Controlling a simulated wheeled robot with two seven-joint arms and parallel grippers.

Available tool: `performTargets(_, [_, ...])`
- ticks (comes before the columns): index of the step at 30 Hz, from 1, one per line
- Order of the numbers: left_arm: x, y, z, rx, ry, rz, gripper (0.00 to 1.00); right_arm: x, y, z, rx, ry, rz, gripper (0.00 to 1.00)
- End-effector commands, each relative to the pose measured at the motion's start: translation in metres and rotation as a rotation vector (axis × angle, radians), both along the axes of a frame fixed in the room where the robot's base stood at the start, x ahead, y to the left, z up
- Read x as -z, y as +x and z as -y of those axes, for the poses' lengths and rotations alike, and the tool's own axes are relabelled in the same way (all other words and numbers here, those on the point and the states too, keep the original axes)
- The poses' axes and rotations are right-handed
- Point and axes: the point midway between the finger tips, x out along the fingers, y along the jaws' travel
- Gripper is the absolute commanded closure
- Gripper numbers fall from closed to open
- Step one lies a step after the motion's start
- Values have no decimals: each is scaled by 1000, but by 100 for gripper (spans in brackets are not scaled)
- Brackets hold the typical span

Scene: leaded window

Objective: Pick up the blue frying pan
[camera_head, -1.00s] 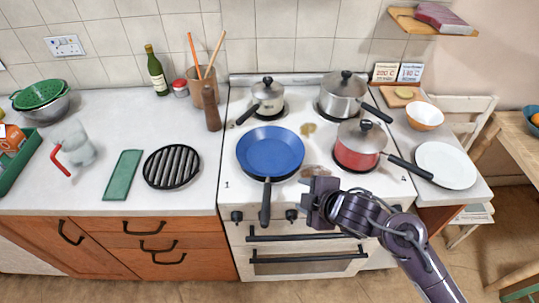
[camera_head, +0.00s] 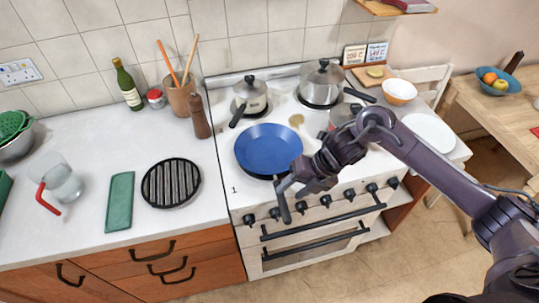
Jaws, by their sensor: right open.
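The blue frying pan (camera_head: 267,149) sits on the front left burner of the white stove, with its dark handle pointing toward the front edge. My right gripper (camera_head: 289,186) is open at the handle, just in front of the pan's rim. Its fingers overlap the upper part of the handle in the picture; I cannot tell whether the handle lies between them. The handle's end shows below the gripper. My left gripper is not in view.
A small pot (camera_head: 251,97) and a steel pot (camera_head: 323,84) stand on the back burners. My right arm mostly hides the red pot at the front right.

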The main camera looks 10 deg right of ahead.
Motion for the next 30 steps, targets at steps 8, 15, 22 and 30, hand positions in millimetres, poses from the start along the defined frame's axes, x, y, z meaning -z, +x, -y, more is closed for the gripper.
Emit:
performTargets(8, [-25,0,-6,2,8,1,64,31,4,-22,1,3,-2,54])
performTargets(15, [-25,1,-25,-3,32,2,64,39,5,-25,0,1,2,54])
performTargets(22, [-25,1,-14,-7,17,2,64,39,5,-25,1,1,1,75])
performTargets(30, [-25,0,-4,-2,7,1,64,39,5,-25,1,1,1,100])
